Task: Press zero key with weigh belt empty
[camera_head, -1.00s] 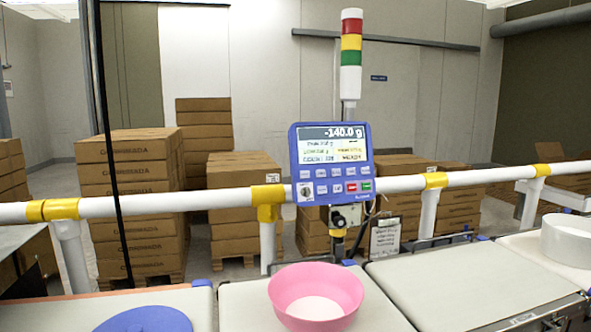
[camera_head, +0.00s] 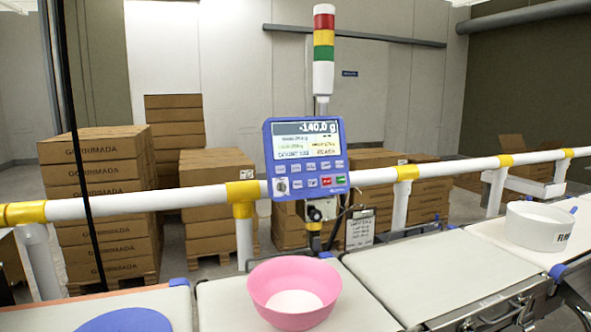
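The blue checkweigher terminal (camera_head: 306,158) is mounted on the white rail and its display (camera_head: 307,139) reads -140.0 g. Its keys (camera_head: 311,175) sit in rows below the display, with a red and a green key among them; their labels are too small to read. A pink bowl (camera_head: 275,318) with white contents or a white inner bottom stands upright on a belt section (camera_head: 222,300) below the terminal. The belt section to its right (camera_head: 420,272) is bare. Neither of my grippers shows.
A white tub (camera_head: 530,238) stands on the far right belt. A blue round lid or disc (camera_head: 125,320) lies at the lower left. The white rail (camera_head: 380,176) with yellow joints runs across behind the belts. Stacked cartons (camera_head: 95,200) and a signal tower (camera_head: 323,50) stand behind.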

